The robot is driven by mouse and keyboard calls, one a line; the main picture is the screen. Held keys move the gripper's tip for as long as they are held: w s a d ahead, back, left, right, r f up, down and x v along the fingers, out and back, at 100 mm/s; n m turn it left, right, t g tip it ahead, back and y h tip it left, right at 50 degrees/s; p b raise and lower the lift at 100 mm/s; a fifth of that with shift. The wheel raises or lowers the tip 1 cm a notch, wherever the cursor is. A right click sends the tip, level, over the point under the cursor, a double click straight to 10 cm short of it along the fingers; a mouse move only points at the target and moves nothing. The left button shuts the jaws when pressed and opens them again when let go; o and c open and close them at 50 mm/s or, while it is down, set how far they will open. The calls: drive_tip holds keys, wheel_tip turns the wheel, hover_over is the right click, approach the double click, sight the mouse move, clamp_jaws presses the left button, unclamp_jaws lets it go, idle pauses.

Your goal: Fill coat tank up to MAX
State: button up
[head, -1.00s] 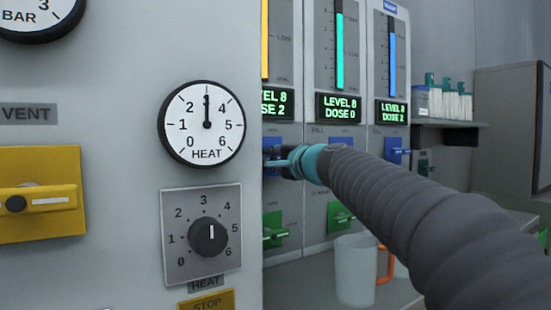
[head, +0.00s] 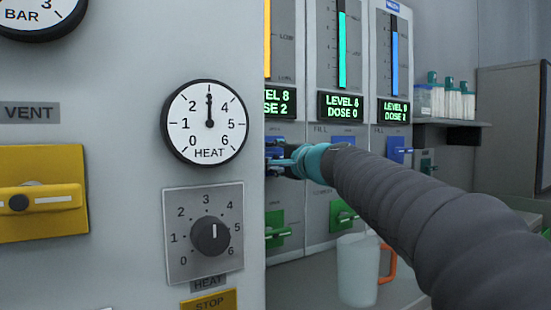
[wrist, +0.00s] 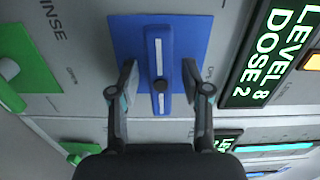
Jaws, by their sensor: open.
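A blue valve handle on a blue square plate (wrist: 205,40) is in the middle of the wrist view. My gripper (wrist: 160,78) is open, one finger on each side of the handle, with small gaps visible. In the head view my gripper (head: 284,160) reaches the blue valve under the yellow-column tank (head: 267,40); my arm partly hides it. That tank's display (wrist: 268,55) reads LEVEL 8, DOSE 2. Beside it stand the teal-column tank (head: 342,50) and the blue-column tank (head: 395,60). I cannot read which tank is named coat.
Green valves (head: 275,228) sit below the blue ones. A white jug (head: 357,270) with an orange handle stands below the tanks. A grey panel carries a HEAT dial (head: 205,122), a knob (head: 210,236) and a yellow VENT valve (head: 40,198). Bottles stand on a shelf (head: 450,124).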

drive_tip(key=v, duration=1.1)
drive_tip(key=shift+s, duration=0.25)
drive_tip(key=shift+d, duration=0.15)
idle(0.4)
